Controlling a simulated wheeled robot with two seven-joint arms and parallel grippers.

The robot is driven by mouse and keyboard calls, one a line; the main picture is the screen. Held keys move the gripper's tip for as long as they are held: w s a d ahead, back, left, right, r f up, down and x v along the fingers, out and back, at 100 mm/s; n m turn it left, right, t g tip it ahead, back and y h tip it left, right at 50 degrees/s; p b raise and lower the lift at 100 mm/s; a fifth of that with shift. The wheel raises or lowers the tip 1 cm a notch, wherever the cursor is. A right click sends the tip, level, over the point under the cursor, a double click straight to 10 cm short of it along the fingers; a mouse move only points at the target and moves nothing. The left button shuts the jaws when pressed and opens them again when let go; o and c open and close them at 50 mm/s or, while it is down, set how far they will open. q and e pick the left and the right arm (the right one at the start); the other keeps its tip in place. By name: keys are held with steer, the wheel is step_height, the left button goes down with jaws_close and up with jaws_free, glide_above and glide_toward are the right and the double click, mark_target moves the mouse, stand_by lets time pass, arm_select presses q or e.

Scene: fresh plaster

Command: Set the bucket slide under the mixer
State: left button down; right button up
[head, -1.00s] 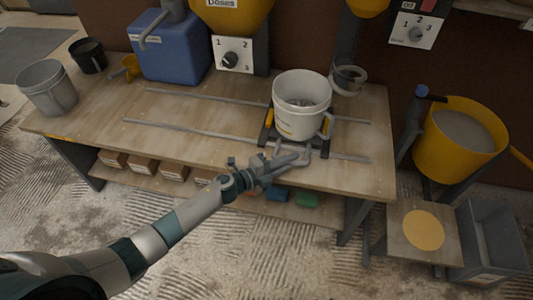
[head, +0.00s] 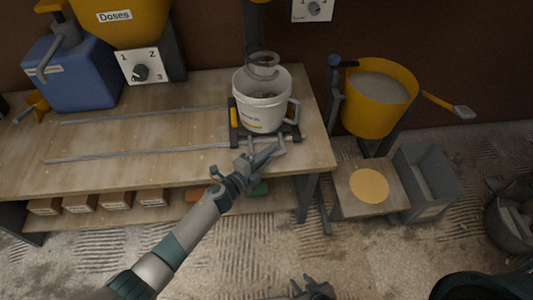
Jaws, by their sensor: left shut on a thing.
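The bucket slide (head: 236,136) is a dark carriage with a yellow side clip, at the right end of two metal rails on the bench. A white bucket (head: 258,110) stands upright on it. My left gripper (head: 262,154) is shut on the slide's grey front handle (head: 279,150). A grey ring-shaped part (head: 263,66) on a dark post shows directly behind and above the bucket's rim; its upper part is cut off, and I cannot tell whether it is the mixer. My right gripper (head: 305,288) is low at the bottom edge, away from the bench and partly cut off.
The wooden bench (head: 120,175) is clear left of the slide. A yellow hopper (head: 125,22) and blue container (head: 75,75) stand at left. Right of the bench are a yellow tub (head: 375,105) of grey material, a low stand (head: 345,205) and a grey bin (head: 428,180).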

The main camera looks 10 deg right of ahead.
arm_select(q)
steer(key=shift+s+d, duration=0.15)
steer(key=shift+d, duration=0.05)
steer(key=c, duration=1.8)
jaws_free()
steer(key=shift+c, duration=0.2)
steer(key=shift+o, duration=0.5)
steer(key=shift+d, duration=0.15)
arm_select(e)
steer(key=shift+d, duration=0.1)
arm_select(q)
steer(key=shift+a, duration=0.2)
arm_select(e)
steer(key=shift+s, duration=0.1)
arm_select(q)
steer(key=shift+s+a, duration=0.3)
steer(key=shift+a, duration=0.15)
steer(key=v, duration=1.6)
arm_select(e)
steer(key=shift+s+d, duration=0.1)
steer(key=shift+s, duration=0.2)
